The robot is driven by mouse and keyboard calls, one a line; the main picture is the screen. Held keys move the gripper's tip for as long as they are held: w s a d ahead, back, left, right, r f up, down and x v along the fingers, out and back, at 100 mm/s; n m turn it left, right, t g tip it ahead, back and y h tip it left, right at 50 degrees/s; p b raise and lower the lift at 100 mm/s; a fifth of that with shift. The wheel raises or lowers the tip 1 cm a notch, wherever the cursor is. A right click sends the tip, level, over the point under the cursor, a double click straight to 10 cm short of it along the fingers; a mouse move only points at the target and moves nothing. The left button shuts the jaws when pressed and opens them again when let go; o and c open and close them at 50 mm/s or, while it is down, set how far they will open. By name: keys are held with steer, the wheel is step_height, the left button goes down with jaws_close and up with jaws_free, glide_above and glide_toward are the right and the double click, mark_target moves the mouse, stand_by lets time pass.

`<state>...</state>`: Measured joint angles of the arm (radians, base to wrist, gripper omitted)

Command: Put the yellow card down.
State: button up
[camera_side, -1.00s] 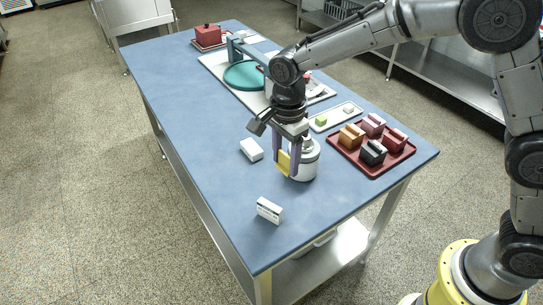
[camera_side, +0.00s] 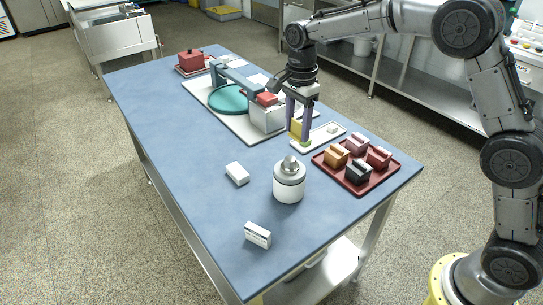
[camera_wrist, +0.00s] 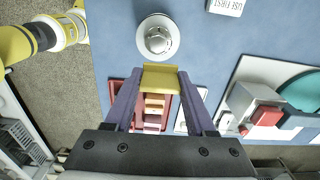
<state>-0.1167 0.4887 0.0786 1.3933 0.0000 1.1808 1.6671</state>
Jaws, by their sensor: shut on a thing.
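The yellow card (camera_side: 295,130) is held between the purple fingers of my gripper (camera_side: 298,136), which is shut on it. I cannot tell whether the card touches the tray or the block. In the wrist view, the card (camera_wrist: 160,78) spans the gap between the fingertips (camera_wrist: 160,72).
A white canister (camera_side: 289,184) stands in front, with two white blocks (camera_side: 237,173) (camera_side: 257,235) nearby. A red tray (camera_side: 378,186) of coloured blocks is to the right. The machine with a teal disc (camera_side: 229,99) is behind left. The left tabletop is clear.

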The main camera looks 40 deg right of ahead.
steer(key=w+d, duration=0.1)
steer(key=d, duration=0.3)
glide_above(272, 156)
steer(key=f, duration=0.9)
steer(key=s+f, duration=0.1)
steer(key=f, duration=0.3)
steer(key=shift+f, duration=0.4)
steer(key=shift+w+f, duration=0.55)
steer(key=shift+f, duration=1.6)
steer(key=shift+f, duration=0.1)
steer(key=o, duration=1.3)
